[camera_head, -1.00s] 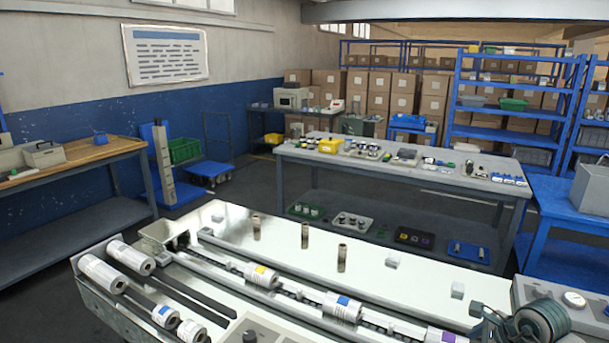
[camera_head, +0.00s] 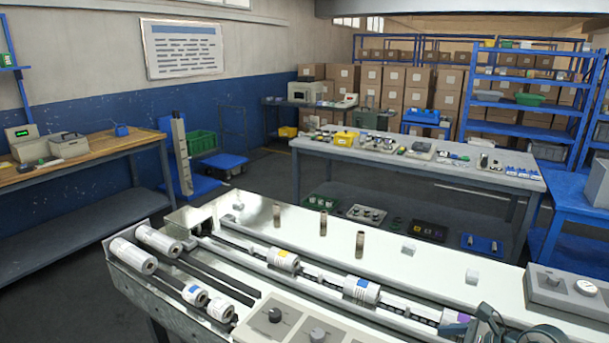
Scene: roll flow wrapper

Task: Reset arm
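Neither of my arms nor grippers can be made out in the head view. The long metal flow wrapper (camera_head: 400,250) fills the lower part of the view. White rolls (camera_head: 132,255) sit at its left end, with smaller rolls (camera_head: 195,294) nearer the front. A dark green round mechanism (camera_head: 490,325) at the bottom right is cut off by the frame edge.
A knobbed control box (camera_head: 290,325) is at the machine's front, another (camera_head: 565,290) at its right. A grey worktable (camera_head: 470,175) stands behind, a wooden-topped bench (camera_head: 105,145) at left, a blue shelf rack (camera_head: 522,85) at back right. Floor shows between bench and machine.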

